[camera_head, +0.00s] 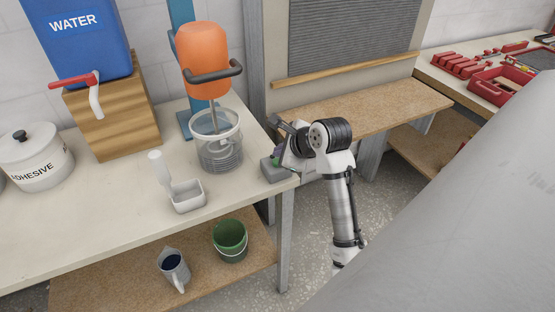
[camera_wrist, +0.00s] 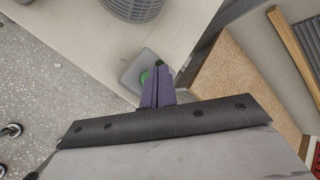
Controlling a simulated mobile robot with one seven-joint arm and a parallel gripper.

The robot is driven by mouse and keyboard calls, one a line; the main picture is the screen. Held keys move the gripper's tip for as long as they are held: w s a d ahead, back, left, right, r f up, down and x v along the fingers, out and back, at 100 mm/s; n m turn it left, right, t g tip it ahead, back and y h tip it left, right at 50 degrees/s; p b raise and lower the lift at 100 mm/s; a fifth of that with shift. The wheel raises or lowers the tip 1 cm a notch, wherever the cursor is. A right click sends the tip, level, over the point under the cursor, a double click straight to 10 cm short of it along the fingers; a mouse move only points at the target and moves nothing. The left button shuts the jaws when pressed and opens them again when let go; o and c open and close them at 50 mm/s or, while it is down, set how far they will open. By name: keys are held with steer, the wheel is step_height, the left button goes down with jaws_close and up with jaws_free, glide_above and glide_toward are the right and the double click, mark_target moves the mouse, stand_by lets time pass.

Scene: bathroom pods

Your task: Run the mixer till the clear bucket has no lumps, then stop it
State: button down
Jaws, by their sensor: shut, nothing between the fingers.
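The mixer (camera_head: 205,62) has an orange motor body with dark handles on a blue stand. Its shaft goes down into the clear bucket (camera_head: 236,122), which stands upright on the bench. Grey shows inside the bucket; lumps cannot be made out, nor whether the shaft turns. A grey control box (camera_head: 285,174) sits at the bench's front right corner. In the wrist view the box (camera_wrist: 134,69) shows a green button (camera_wrist: 145,76) and a small dark part. My gripper (camera_head: 280,152) is at the box, its purple fingers (camera_wrist: 158,74) together and empty, partly hiding it. Contact is unclear.
A blue water container (camera_head: 75,35) on a wooden block and a white adhesive pot (camera_head: 38,163) stand at left. A green bucket (camera_head: 230,238) and a jug (camera_head: 174,268) are on the lower shelf.

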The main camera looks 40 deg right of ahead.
steer(key=shift+r+p, duration=2.5)
steer(key=shift+p, duration=0.15)
steer(key=shift+f, duration=0.1)
